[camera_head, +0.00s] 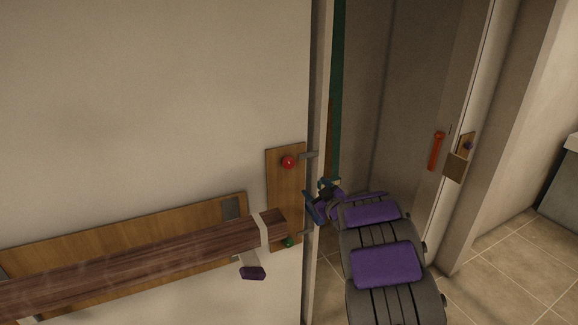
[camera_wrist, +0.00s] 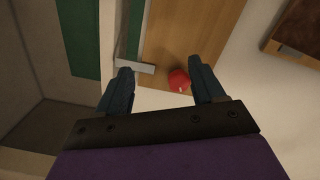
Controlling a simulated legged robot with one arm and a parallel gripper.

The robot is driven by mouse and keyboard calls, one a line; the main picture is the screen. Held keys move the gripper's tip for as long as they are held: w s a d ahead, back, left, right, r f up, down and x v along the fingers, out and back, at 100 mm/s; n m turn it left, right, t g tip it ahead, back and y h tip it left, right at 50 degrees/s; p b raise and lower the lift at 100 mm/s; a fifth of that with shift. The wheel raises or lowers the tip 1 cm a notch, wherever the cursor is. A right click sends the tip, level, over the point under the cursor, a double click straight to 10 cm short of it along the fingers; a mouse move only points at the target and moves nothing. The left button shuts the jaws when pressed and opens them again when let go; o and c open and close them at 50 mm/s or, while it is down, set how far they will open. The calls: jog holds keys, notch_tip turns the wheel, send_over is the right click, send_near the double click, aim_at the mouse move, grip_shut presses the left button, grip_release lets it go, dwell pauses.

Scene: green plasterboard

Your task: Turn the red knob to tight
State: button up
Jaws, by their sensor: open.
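The red knob (camera_head: 288,162) is a small round ball on the upper part of a wooden plate (camera_head: 284,190) fixed to a pale door or wall panel. My gripper (camera_head: 314,198) is below and to the right of the knob in the head view, near the panel's edge. In the wrist view my gripper (camera_wrist: 158,88) has its two dark fingers spread apart with nothing held. The red knob (camera_wrist: 179,79) shows between the fingers there, closer to the right finger. I cannot tell whether that finger touches it.
A metal bracket (camera_head: 308,155) is beside the red knob. An orange-red handle (camera_head: 436,150) is on the frame at right. Tiled floor (camera_head: 500,245) is clear.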

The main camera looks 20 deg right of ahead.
jog(key=s, duration=0.7)
jog(key=shift+s+d+p, duration=0.25)
jog(key=shift+d+p, duration=0.1)
jog(key=shift+d, duration=0.1)
dwell(0.8)
jog(key=s+b, duration=0.6)
jog(key=s, duration=1.1)
jog(key=shift+d+r+b, duration=0.3)
jog(key=shift+r+b, duration=0.05)
